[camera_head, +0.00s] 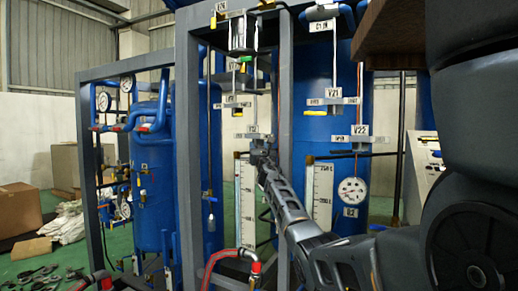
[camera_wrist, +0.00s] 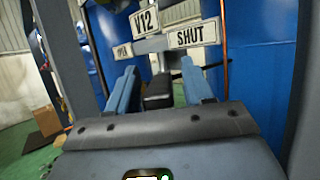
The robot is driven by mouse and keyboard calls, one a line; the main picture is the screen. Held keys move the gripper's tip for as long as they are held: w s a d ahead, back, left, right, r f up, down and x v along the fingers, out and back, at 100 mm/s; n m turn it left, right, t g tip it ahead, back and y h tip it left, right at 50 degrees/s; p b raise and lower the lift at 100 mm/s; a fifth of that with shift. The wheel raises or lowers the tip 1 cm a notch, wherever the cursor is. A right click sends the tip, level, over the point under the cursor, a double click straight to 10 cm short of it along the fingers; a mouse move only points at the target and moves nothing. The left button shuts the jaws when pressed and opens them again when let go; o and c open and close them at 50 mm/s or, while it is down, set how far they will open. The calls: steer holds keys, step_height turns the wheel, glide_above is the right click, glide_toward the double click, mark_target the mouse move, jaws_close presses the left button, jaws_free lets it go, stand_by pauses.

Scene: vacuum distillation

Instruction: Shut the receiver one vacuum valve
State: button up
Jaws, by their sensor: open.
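The valve marked V12 (camera_wrist: 144,20) is straight ahead in the wrist view. It has an OPEN plate (camera_wrist: 122,51) on the left and a SHUT plate (camera_wrist: 196,34) on the right. A black valve handle (camera_wrist: 157,92) sticks out towards me between the two blue fingers of my gripper (camera_wrist: 158,88). The fingers are open, one on each side of the handle, and I cannot tell whether either touches it. In the head view my gripper (camera_head: 262,152) is up at the V12 label (camera_head: 254,129), hiding most of the valve.
Grey frame posts (camera_head: 285,110) stand close beside my arm. Valves V21 (camera_head: 333,92) and V22 (camera_head: 359,129) and a round gauge (camera_head: 352,190) are to the right. A red hose (camera_head: 222,256) runs below. Boxes (camera_head: 20,207) lie on the floor at left.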

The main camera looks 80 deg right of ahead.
steer(key=shift+s+a+f+p, duration=0.15)
steer(key=shift+s+a+p, duration=0.15)
steer(key=shift+a+p, duration=0.3)
steer(key=p+v, duration=0.3)
steer(key=v, duration=0.3)
steer(key=shift+f, duration=0.25)
steer(key=shift+a, duration=0.1)
